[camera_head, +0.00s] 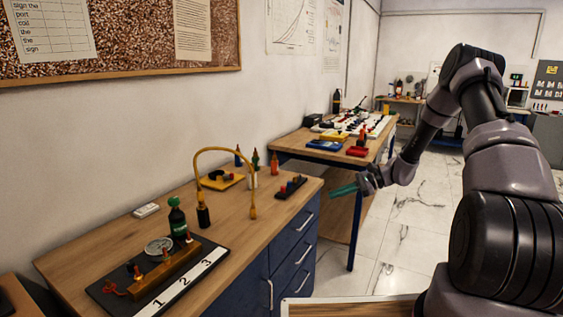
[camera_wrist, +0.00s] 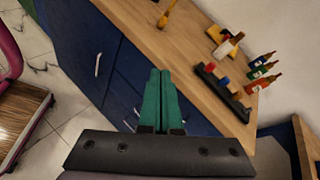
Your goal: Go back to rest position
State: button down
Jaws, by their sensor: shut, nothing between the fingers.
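My gripper (camera_head: 343,190) is at the end of my raised arm, to the right of the near workbench (camera_head: 118,230) and in front of the far table. Its green fingers are together with nothing between them. In the wrist view my gripper (camera_wrist: 158,78) points at the blue drawer front of the bench, and the fingers lie side by side. It appears apart from the bench and from everything on it.
The near bench holds a gauge rig (camera_head: 160,262) on a black board, a dark bottle (camera_head: 177,218), a yellow hose (camera_head: 222,150), a dark rack (camera_head: 291,187) and several small bottles. A far table (camera_head: 290,145) carries tools. White floor (camera_head: 425,215) is clear at right.

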jog(key=s+r+n+h, duration=0.35)
jog(key=s+r, duration=0.25)
jog(key=r, duration=0.6)
jog(key=s+r+n+h, duration=0.35)
jog(key=s+r, duration=0.35)
jog(key=r, duration=0.5)
jog(key=s+d+r+n+t+h, duration=0.1)
jog(key=s+d+r+t+h, duration=0.1)
jog(key=s+r, duration=0.4)
jog(key=s+d+r+n+t+h, duration=0.1)
jog(key=s+r, duration=0.5)
jog(key=s, duration=0.7)
jog(key=shift+s+d+n+t+h, duration=0.15)
jog(key=shift+d+n+t+h, duration=0.25)
jog(key=shift+d+t+h, duration=0.85)
jog(key=shift+a+r+t+y, duration=0.1)
jog(key=shift+a+t+y, duration=0.25)
jog(key=shift+y, duration=0.2)
